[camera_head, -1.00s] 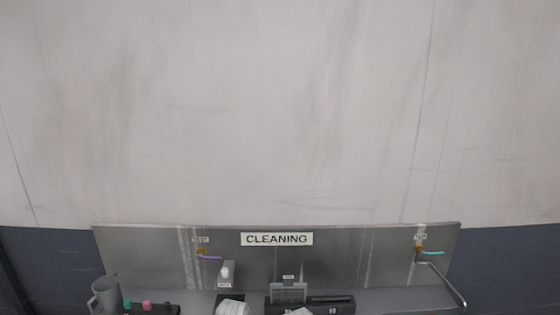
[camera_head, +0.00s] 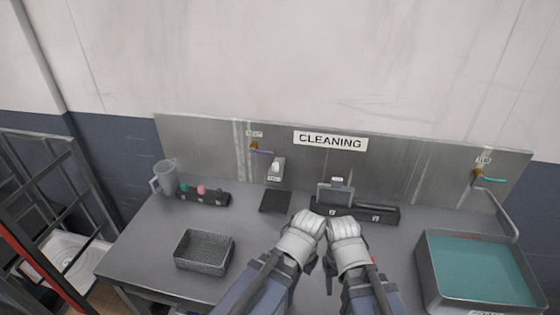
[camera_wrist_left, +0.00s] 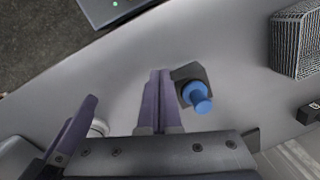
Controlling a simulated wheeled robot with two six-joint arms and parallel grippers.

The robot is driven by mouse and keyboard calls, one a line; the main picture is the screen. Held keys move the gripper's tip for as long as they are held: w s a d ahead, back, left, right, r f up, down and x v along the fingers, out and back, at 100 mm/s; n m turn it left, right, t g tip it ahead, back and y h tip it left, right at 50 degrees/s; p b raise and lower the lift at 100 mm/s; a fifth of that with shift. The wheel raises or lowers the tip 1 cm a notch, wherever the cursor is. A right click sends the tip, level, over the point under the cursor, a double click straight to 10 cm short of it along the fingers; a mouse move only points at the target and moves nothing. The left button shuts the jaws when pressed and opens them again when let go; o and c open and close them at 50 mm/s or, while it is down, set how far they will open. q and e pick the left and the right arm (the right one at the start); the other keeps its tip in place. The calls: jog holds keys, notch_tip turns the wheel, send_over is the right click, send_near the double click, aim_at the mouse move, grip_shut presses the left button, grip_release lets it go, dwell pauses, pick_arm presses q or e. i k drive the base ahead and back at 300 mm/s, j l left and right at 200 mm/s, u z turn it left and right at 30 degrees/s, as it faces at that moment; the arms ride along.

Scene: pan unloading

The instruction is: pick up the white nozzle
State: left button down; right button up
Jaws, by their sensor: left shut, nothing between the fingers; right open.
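I cannot pick out the white nozzle for certain. In the left wrist view a small white round shape (camera_wrist_left: 97,128) shows partly behind a purple finger; I cannot tell what it is. My left gripper (camera_wrist_left: 160,100) is shut and empty, its fingers beside a dark block with a blue knob-like piece (camera_wrist_left: 198,96). In the head view my left gripper (camera_head: 305,228) and my right gripper (camera_head: 345,232) are close together over the middle of the bench; their fingertips are hidden there. My right gripper is open.
A mesh basket (camera_head: 205,252) stands on the left of the bench (camera_head: 160,235). A water-filled basin (camera_head: 430,285) is at the right. A black rack with coloured pieces (camera_head: 204,197), a grey jug (camera_head: 164,178) and a black tray (camera_head: 381,213) line the back.

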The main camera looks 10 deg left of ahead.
aim_at(275, 166)
jog(key=j+z, duration=0.35)
jog(key=k+j+z, duration=0.2)
jog(key=j+z, duration=0.15)
jog(key=k+j+z, duration=0.2)
jog(key=j+z, duration=0.15)
jog(key=j, duration=0.15)
